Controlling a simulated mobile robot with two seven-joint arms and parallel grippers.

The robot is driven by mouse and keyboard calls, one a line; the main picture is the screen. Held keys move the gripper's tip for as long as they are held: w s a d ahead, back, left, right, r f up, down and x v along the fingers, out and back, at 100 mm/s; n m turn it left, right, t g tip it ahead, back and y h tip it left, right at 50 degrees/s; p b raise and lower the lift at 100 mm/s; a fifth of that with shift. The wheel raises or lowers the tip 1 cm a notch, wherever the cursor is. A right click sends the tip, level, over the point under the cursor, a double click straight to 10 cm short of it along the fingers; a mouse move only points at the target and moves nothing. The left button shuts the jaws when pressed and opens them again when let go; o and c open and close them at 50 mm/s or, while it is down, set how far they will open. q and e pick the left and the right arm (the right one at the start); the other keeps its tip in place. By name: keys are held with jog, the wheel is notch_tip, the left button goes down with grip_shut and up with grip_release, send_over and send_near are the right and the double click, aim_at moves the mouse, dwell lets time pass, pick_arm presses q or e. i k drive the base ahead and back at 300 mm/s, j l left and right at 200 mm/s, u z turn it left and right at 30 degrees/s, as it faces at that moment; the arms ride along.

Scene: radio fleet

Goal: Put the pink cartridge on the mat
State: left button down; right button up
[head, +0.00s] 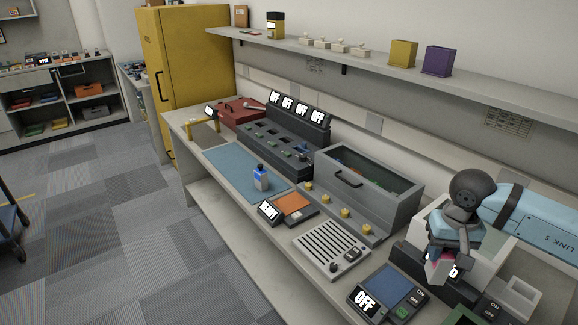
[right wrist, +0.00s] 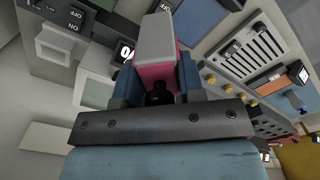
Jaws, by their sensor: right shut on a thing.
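The pink cartridge (head: 435,257), with a light grey end, is held in my right gripper (head: 440,257). In the right wrist view, the pink cartridge (right wrist: 155,74) sits between the two blue fingers of the right gripper (right wrist: 157,82), its grey end pointing away. The gripper is above the right part of the bench, near a white open box. The blue mat (head: 225,166) lies flat on the bench, left of centre, apart from the cartridge. A small blue object with a dark top (head: 261,178) stands on its right part. My left gripper is not in view.
A grey open bin (head: 385,205) stands behind yellow knobs (head: 345,213). A slotted panel (head: 330,250) and a device with a blue pad (head: 391,288) marked OFF lie along the front. A rack with several OFF displays (head: 290,145) stands behind the mat. A shelf (head: 400,72) runs above.

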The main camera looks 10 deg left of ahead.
aim_at(247, 172)
jog(key=i+j+u, duration=0.5)
jog(key=i+u, duration=0.3)
jog(key=i+j, duration=0.1)
jog(key=i, duration=0.5)
jog(key=i+j+u, duration=0.1)
jog(key=i, duration=0.55)
